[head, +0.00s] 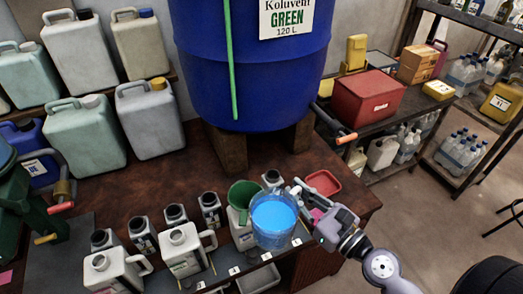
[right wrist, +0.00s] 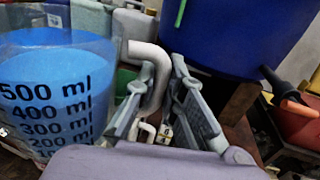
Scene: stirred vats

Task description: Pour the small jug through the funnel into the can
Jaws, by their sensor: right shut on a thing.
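The small jug (head: 273,221) is clear and holds bright blue liquid. It looks upright, and in the right wrist view (right wrist: 50,100) its black marks show up to 500 ml, with liquid near the top marks. My right gripper (head: 316,217) is shut on the jug at its right side; its fingers also show in the right wrist view (right wrist: 165,85). The green funnel (head: 243,193) sits on top of a whitish can (head: 240,231), just left of and behind the jug. The jug partly hides this can. My left gripper is not in view.
Several small cans with black caps, such as this one (head: 143,234), crowd the bench's left front. A red tray (head: 323,183) lies behind the gripper. A large blue vat (head: 250,75) stands on wooden blocks at the back. Bare bench (head: 165,180) lies left of the blocks.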

